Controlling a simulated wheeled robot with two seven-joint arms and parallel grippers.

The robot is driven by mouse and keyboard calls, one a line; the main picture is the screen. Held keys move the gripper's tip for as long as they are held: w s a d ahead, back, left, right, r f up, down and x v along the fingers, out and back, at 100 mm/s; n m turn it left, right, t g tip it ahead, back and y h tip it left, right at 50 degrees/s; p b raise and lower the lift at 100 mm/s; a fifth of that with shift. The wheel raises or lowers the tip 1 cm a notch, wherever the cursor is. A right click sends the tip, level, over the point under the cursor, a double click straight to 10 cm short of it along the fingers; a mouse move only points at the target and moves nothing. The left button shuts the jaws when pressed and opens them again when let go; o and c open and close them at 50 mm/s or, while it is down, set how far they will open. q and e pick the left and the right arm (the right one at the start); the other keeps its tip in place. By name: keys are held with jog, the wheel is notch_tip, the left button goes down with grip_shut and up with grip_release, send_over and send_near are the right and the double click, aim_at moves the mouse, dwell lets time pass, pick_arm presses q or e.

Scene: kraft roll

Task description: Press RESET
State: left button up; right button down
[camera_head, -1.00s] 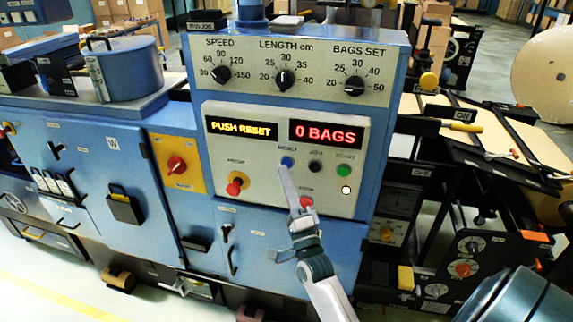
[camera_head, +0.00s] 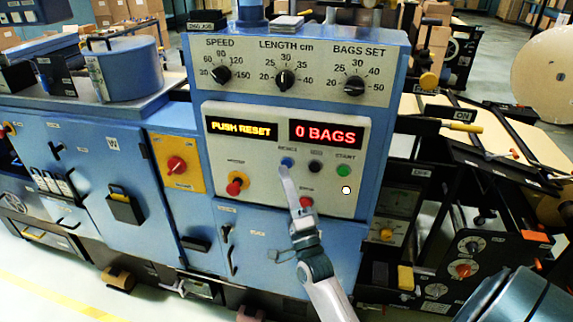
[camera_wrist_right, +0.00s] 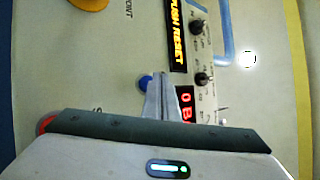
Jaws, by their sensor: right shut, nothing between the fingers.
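The control panel (camera_head: 262,180) is on the front of the blue machine. Its amber display (camera_head: 241,129) reads PUSH RESET and its red display (camera_head: 325,134) reads 0 BAGS. The blue button (camera_head: 287,162), under a small label that looks like RESET, sits below and between the displays. My right gripper (camera_head: 285,170) is shut and empty, its tips just below the blue button. In the right wrist view the shut fingers (camera_wrist_right: 160,80) are beside the blue button (camera_wrist_right: 145,82); I cannot tell whether they touch it. My left gripper is not in view.
A black button (camera_head: 315,166) and a green button (camera_head: 343,170) are right of the blue one. A red button (camera_head: 306,202) is below, by my gripper. A red mushroom knob (camera_head: 235,187) on yellow is at left. Dials (camera_head: 285,80) are above.

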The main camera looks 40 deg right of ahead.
jog(key=shift+w+d, duration=0.1)
jog(key=shift+w, duration=0.05)
dwell(0.5)
jog(key=shift+w+d, duration=0.15)
jog(key=shift+d, duration=0.05)
jog(key=shift+w+d, duration=0.25)
jog(key=shift+d, duration=0.1)
dwell(1.0)
jog(key=shift+a, duration=0.1)
jog(key=shift+s+a, duration=0.55)
dwell(0.6)
jog(key=s+a+p, duration=0.1)
jog(key=s+a, duration=0.2)
jog(key=shift+s+a, duration=0.1)
jog(key=shift+a, duration=0.3)
